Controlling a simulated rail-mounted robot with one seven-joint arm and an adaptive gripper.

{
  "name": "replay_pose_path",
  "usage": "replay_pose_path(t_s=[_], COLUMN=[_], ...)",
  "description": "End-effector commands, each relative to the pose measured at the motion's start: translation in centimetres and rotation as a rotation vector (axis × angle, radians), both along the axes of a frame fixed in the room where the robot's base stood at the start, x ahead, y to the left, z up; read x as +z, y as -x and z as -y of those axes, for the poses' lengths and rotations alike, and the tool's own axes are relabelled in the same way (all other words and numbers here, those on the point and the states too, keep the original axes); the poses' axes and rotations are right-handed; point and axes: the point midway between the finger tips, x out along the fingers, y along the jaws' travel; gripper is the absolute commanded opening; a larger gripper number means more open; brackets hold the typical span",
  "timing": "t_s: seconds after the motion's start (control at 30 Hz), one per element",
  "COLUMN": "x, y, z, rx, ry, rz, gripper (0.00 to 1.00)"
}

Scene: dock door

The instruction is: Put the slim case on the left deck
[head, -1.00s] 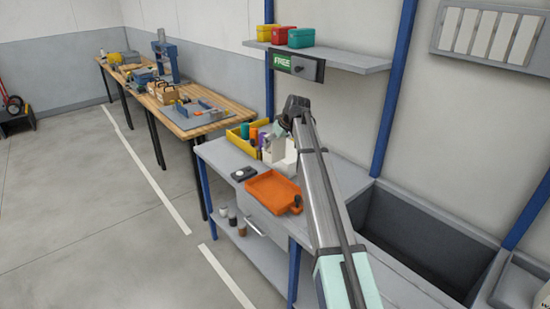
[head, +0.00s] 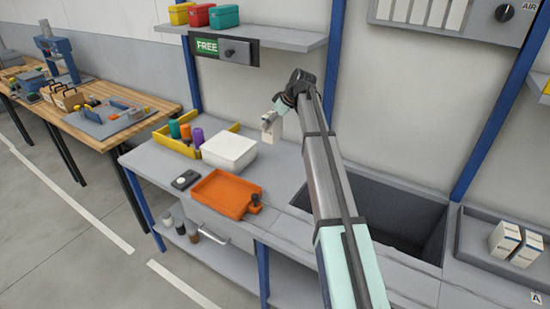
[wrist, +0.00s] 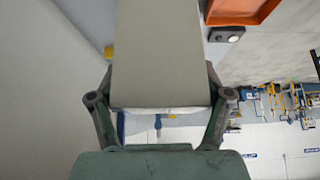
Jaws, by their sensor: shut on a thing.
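My gripper (head: 270,117) is shut on a pale, slim case (head: 275,132) and holds it in the air above the back of the bench, to the right of a white box. In the wrist view the case (wrist: 158,55) fills the space between the two fingers (wrist: 160,98), and its far end runs out of the picture. The left deck (head: 285,170) is the grey bench top left of a dark sunken basin. The held case appears clear of the deck.
The left deck carries the white box (head: 230,148), an orange tray (head: 225,195), a yellow bin (head: 176,146) with coloured cylinders and a small dark device (head: 185,180). The basin (head: 390,215) lies right. A shelf (head: 260,37) hangs above.

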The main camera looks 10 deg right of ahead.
Motion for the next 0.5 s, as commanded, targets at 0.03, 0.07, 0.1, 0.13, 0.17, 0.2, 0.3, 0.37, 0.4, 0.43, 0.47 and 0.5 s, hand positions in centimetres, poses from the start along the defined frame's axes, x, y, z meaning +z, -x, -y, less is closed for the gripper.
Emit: replay_pose_path(t_s=[0.03,0.07,0.1,0.13,0.17,0.2,0.3,0.37,0.4,0.43,0.47,0.5], x=[-0.6,-1.1,-1.9,-2.5,-3.2,-4.1,-6.5,-8.0,-8.9,-9.7,-10.4,-11.3], y=[0.1,0.1,0.2,0.2,0.2,0.2,0.2,0.2,0.2,0.2,0.2,0.2], z=[0.0,0.0,0.0,0.0,0.0,0.0,0.0,0.0,0.0,0.0,0.0,0.0], rx=[0.004,0.004,0.004,0.004,0.004,0.004,0.002,0.003,0.003,0.002,0.002,0.002], ry=[0.002,0.002,0.002,0.002,0.002,0.002,0.002,0.003,0.003,0.002,0.002,0.002], rz=[0.000,0.000,0.000,0.000,0.000,0.000,-0.001,-0.001,-0.001,-0.002,-0.001,-0.002], gripper=[0.28,0.28,0.28,0.28,0.28,0.28,0.28,0.28,0.28,0.28,0.28,0.28])
